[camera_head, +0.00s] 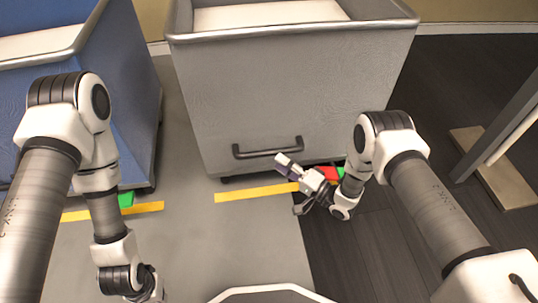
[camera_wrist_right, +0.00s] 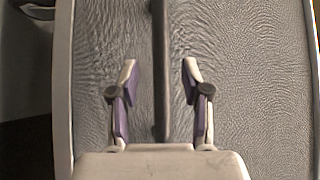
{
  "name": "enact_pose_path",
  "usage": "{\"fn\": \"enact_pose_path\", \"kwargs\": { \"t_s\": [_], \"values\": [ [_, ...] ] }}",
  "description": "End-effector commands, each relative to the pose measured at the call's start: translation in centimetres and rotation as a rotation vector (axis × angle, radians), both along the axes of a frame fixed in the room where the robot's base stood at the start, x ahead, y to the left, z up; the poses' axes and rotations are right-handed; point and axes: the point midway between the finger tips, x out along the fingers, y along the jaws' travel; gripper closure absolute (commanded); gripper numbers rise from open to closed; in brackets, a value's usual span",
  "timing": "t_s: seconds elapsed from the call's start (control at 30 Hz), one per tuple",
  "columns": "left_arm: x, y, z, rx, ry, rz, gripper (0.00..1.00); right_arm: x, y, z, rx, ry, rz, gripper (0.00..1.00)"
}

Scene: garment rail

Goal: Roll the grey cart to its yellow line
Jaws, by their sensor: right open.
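The grey cart (camera_head: 290,95) stands in the middle of the head view, its dark bar handle (camera_head: 268,148) on the face towards me. Its yellow line (camera_head: 256,192) lies on the floor just in front of the cart's lower edge, partly hidden at its right end by my right arm. My right gripper (camera_head: 285,165) is at the handle's right part. In the right wrist view my open fingers (camera_wrist_right: 160,85) stand either side of the handle (camera_wrist_right: 160,60), with gaps on both sides. My left arm hangs at the left; its fingers are not visible.
A blue cart (camera_head: 125,95) stands to the left, with another yellow line (camera_head: 85,213) and a green piece (camera_head: 125,199) at its base. Small red (camera_head: 328,172) and green pieces show behind my right wrist. A post on a wooden base (camera_head: 495,165) stands at right.

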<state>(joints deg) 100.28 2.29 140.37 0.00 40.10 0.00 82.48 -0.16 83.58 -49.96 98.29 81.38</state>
Motion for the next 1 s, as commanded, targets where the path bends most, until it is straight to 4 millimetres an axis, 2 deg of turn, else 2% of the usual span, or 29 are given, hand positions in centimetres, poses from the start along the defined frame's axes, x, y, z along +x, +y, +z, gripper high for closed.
{"fn": "enact_pose_path", "kwargs": {
  "t_s": [0.1,0.27,0.8,0.87,0.93,1.0],
  "values": [
    [0.0,0.0,0.0,0.000,0.000,0.000,1.00,-1.9,-2.3,-0.5,0.000,0.004,-0.003,0.53],
    [0.0,0.0,0.0,0.000,0.000,0.000,1.00,-3.3,-4.0,-0.7,-0.001,0.001,-0.001,0.53],
    [0.0,0.0,0.0,0.000,0.000,0.000,1.00,-3.6,-4.2,-0.7,-0.001,-0.001,0.001,0.53],
    [0.0,0.0,0.1,0.000,0.000,0.000,1.00,-3.4,-4.2,-0.3,0.000,-0.006,0.001,0.53],
    [0.0,0.0,0.5,0.000,0.000,0.000,1.00,-2.8,-4.2,0.9,0.000,-0.024,0.002,0.53],
    [0.0,0.0,1.2,0.000,0.000,0.000,1.00,-1.8,-3.9,3.2,0.001,-0.052,0.007,0.53]
  ]
}}
